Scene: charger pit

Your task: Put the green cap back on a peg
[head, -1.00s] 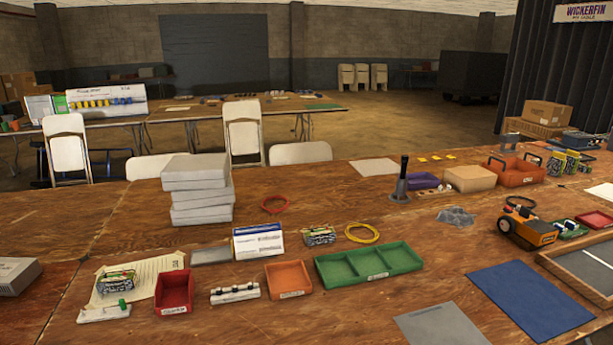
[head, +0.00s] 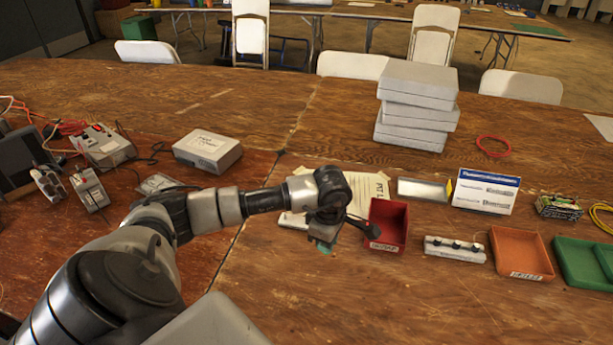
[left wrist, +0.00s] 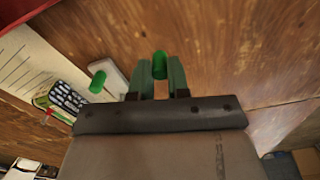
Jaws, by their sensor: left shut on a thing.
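My left gripper (left wrist: 160,75) is shut on a green cap (left wrist: 160,65), which sits between its fingertips in the left wrist view. A white peg board (left wrist: 112,78) lies beside the fingers, with another green cap (left wrist: 97,82) on it. In the head view my left gripper (head: 324,240) points down near the table's front, left of the red bin. It hides most of the white peg board (head: 292,220), and a bit of green shows below it. Whether any peg is bare cannot be told. My right gripper is not in view.
A red bin (head: 388,222) stands close to the right of my left gripper, with a paper sheet (head: 368,186) behind. A white strip with black knobs (head: 455,249), an orange bin (head: 521,255) and a green tray (head: 580,265) follow. Bare table lies in front.

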